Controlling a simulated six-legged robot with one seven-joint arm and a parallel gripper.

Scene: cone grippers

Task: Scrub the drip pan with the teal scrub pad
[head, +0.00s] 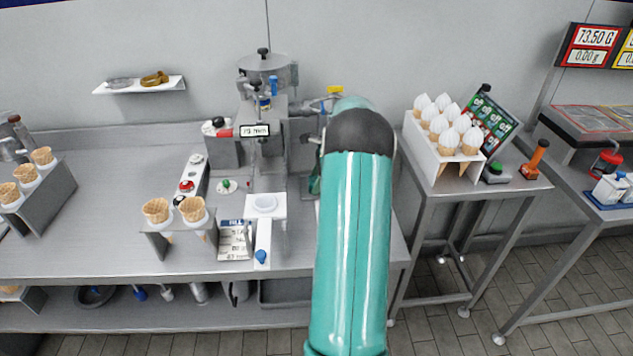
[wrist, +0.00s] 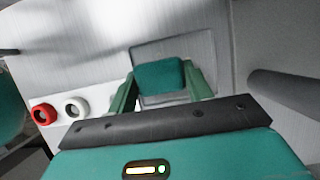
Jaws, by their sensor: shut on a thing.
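The teal scrub pad (wrist: 160,76) shows in the wrist view as a small dark teal block between the two green fingers of my gripper (wrist: 161,84). My gripper is shut on the pad. The drip pan (wrist: 204,52) is a shallow grey metal rectangle just beyond and around the pad in the wrist view. The pad overlaps its middle in the picture; I cannot tell whether it touches the pan. In the head view my teal arm hides the pan, the pad and most of my gripper.
A machine with a hopper (head: 264,75) stands at the back of the steel table (head: 110,230). A white rack of filled cones (head: 424,148) stands on a stand to the right.

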